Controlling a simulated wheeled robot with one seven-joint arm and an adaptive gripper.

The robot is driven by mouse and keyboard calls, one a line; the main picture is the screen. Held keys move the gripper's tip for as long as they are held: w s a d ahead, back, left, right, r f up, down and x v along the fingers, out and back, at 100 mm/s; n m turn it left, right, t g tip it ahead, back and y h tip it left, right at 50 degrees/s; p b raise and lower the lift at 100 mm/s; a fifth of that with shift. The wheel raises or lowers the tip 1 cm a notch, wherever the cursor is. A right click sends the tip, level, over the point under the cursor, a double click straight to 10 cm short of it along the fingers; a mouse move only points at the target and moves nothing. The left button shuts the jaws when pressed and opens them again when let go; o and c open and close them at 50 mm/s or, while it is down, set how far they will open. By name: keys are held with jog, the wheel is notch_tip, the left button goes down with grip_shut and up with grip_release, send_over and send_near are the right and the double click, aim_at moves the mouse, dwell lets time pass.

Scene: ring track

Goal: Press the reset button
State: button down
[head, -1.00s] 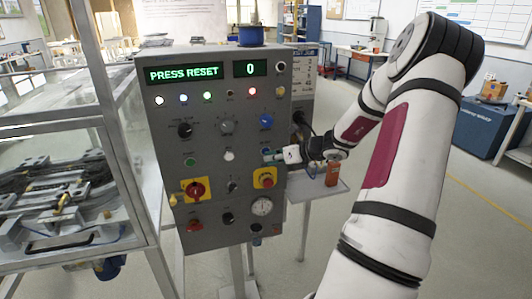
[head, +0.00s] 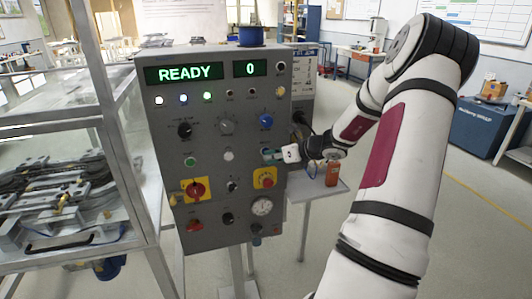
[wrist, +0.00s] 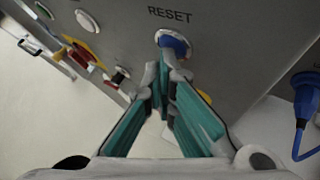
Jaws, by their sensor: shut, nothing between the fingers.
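The grey control panel (head: 215,130) stands ahead, its display (head: 184,73) reading "READY" and the counter (head: 250,69) reading 0. The blue reset button (wrist: 174,43), under the label "RESET", shows in the wrist view. My gripper (wrist: 166,66) is shut and empty, its fingertips at the lower edge of the button; I cannot tell whether they touch it. In the head view my gripper (head: 268,154) reaches the panel's right side from the right and hides most of the reset button.
A red emergency stop (head: 265,178) on a yellow plate sits just below my gripper. A small shelf (head: 322,190) with an orange object (head: 332,174) is right of the panel. A glazed metal enclosure (head: 75,170) stands left. A blue plug and cable (wrist: 305,105) hang at right in the wrist view.

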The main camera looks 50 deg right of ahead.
jog(key=shift+s+a, duration=0.4)
jog(key=shift+s, duration=0.25)
jog(key=shift+s+a+p, duration=0.2)
jog(key=shift+s+a, duration=0.25)
jog(key=shift+s, duration=0.25)
jog(key=shift+s+a+p, duration=0.15)
jog(key=shift+s+a, duration=0.25)
jog(key=shift+s, duration=0.35)
jog(key=shift+s+a+p, duration=0.2)
jog(key=shift+s+a, duration=0.25)
jog(key=shift+s, duration=0.25)
